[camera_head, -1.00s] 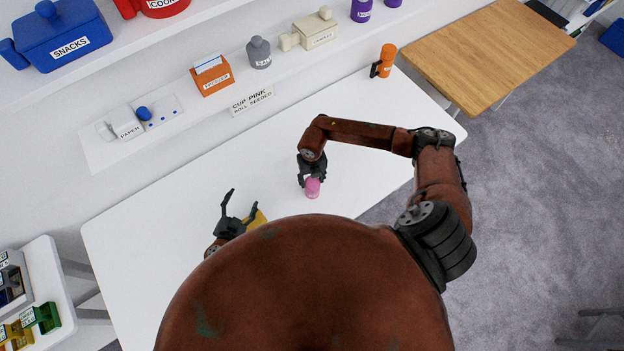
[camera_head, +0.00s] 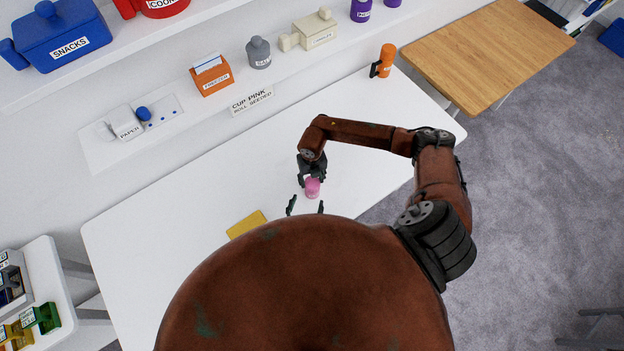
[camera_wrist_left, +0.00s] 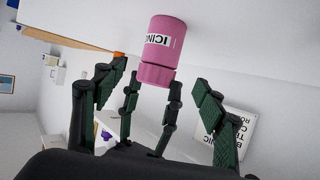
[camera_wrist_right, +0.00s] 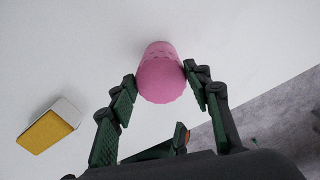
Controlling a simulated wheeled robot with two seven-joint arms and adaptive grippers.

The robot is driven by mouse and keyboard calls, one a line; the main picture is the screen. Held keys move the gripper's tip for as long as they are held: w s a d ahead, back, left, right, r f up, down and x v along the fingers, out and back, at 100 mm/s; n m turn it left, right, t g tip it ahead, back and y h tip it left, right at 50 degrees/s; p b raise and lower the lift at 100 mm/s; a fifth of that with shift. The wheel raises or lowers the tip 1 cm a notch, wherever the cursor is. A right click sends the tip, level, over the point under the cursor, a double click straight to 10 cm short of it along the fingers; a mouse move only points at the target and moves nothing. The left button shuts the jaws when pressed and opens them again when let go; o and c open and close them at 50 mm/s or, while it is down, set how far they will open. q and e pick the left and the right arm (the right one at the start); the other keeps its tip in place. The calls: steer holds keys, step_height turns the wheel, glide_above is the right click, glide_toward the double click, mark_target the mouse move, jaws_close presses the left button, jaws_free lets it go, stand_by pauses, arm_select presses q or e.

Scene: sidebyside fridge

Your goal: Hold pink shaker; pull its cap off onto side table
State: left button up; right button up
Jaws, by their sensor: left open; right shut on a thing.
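The pink shaker (camera_head: 312,190), labelled ICING, is at the white worktop's middle. In the left wrist view the shaker (camera_wrist_left: 168,45) shows its ribbed pink cap (camera_wrist_left: 156,75) toward the right gripper. My right gripper (camera_head: 312,178) comes from above and is shut on the cap end; the shaker also shows between its fingers in the right wrist view (camera_wrist_right: 160,75). My left gripper (camera_head: 306,207) is open and empty on the near side of the shaker, its palm hidden by my body. Whether the shaker's base touches the worktop, I cannot tell.
A yellow sponge (camera_head: 246,224) lies on the white worktop (camera_head: 180,215), left of the shaker. A wooden table (camera_head: 490,50) is beyond at right; a small white table (camera_head: 48,258) with boxes is at left.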

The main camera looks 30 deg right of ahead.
mark_target(310, 193)
arm_select(q)
steer(key=x, duration=0.9)
steer(key=shift+w+d+f, duration=0.15)
steer(key=shift+w+d, duration=0.05)
steer(key=shift+d, duration=0.05)
steer(key=shift+c, duration=0.2)
steer(key=c, duration=1.6)
steer(key=shift+c, duration=0.4)
steer(key=o, duration=1.7)
steer(key=shift+v, duration=0.95)
